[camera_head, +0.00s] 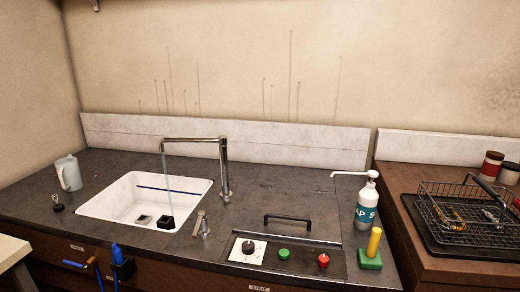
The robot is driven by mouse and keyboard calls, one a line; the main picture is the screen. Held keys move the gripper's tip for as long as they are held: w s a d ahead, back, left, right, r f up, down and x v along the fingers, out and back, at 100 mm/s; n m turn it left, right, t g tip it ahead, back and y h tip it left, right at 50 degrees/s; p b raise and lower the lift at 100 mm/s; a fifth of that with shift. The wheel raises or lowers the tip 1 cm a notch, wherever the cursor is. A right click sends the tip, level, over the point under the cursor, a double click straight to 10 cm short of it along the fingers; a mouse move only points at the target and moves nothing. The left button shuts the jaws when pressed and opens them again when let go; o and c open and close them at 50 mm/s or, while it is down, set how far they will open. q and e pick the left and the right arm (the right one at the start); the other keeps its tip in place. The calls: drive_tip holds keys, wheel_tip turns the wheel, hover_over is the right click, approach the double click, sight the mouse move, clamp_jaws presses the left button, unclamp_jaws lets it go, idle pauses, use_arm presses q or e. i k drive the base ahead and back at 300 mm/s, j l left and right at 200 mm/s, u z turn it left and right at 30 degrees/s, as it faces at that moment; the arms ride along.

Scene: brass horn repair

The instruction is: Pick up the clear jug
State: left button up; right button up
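A pale, translucent jug (70,174) stands upright on the dark counter at the far left, left of the sink. Its handle faces left, and it appears empty, though its inside is hard to see. Neither of my grippers shows in the head view, and nothing is touching the jug.
A white sink (128,203) with small dark items in it lies right of the jug, under a tall faucet (224,170). A small dark knob (57,203) sits in front of the jug. A pump bottle (366,205), a green block (370,261) and a wire basket (462,208) are at the right. Blue-handled items (121,264) are at the front edge.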

sight(67, 169)
drive_tip(key=u, duration=1.35)
drive_tip(key=i, duration=0.1)
